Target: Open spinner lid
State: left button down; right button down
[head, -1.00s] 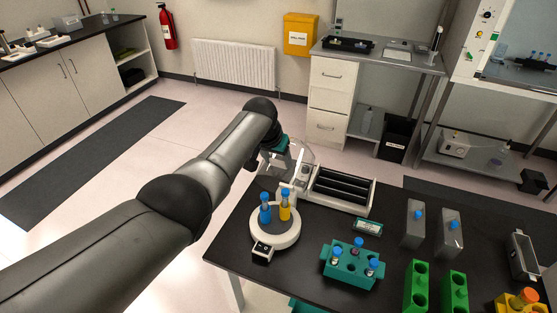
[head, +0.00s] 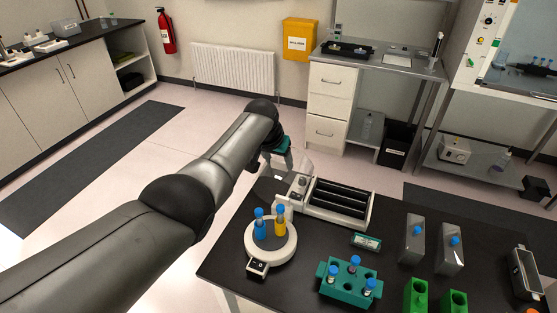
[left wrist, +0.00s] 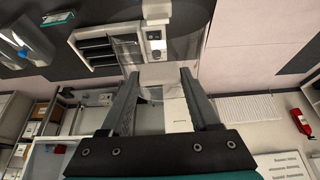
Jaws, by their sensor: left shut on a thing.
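The spinner (head: 252,242) is a round white device with a grey rotor, at the left part of the black bench in the head view. Two blue-capped tubes, one blue (head: 259,226) and one yellow (head: 280,222), stand in it, and its top is uncovered. Its clear lid (head: 268,186) is raised behind it, hard to make out. My left gripper (head: 278,160) is behind the spinner, shut on the lid. In the left wrist view its fingers (left wrist: 160,76) stand apart with faint clear material around them. My right gripper is out of view.
A white-framed rack with black bars (head: 338,198) stands right beside the lid. A teal tube rack (head: 347,286), a small teal-edged box (head: 366,242) and grey holders (head: 412,238) are further right. Open floor lies beyond the bench's left edge.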

pick_arm(q)
jog(key=c, duration=0.5)
grip_release()
jog(key=shift+w+d+r, duration=0.1)
jog(key=shift+w+r, duration=0.05)
jog(key=shift+r, duration=0.15)
jog(key=o, duration=0.4)
jog(key=shift+f, duration=0.2)
jog(key=shift+p+v, duration=0.95)
jog(key=shift+v, duration=0.5)
jog(key=v, duration=1.2)
jog(key=shift+r, duration=0.2)
